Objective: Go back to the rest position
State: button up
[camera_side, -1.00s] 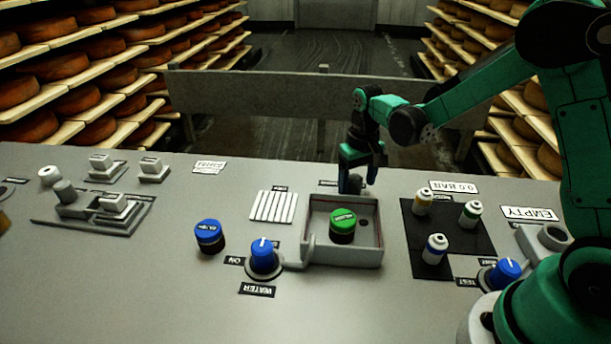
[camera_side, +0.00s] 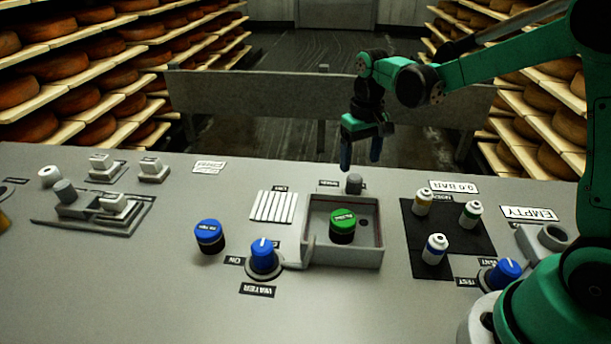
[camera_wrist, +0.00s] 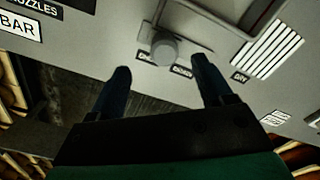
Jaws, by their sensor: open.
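My gripper (camera_side: 361,152) is open and empty. It hangs above the far edge of the grey panel (camera_side: 130,285), behind the square box. Its two dark blue fingers point down. In the wrist view the fingers (camera_wrist: 160,80) are spread apart, with a small grey knob (camera_wrist: 164,49) beyond and between their tips. In the side view the grey knob (camera_side: 354,184) stands just below the gripper, clear of the fingers.
A square box (camera_side: 307,225) holds a green-topped cap (camera_side: 342,224). Several small bottles (camera_side: 435,248) stand on a black mat at right. Cheese shelves (camera_side: 75,80) flank the aisle.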

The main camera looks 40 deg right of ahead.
jog(key=s+a+r+n+t, duration=0.2)
jog(key=s+a+r+t, duration=0.4)
jog(key=s, duration=0.3)
jog(key=shift+s+t, duration=0.15)
jog(key=shift+t, duration=0.45)
jog(key=shift+o, duration=0.3)
jog(key=shift+r, duration=0.1)
dwell(0.6)
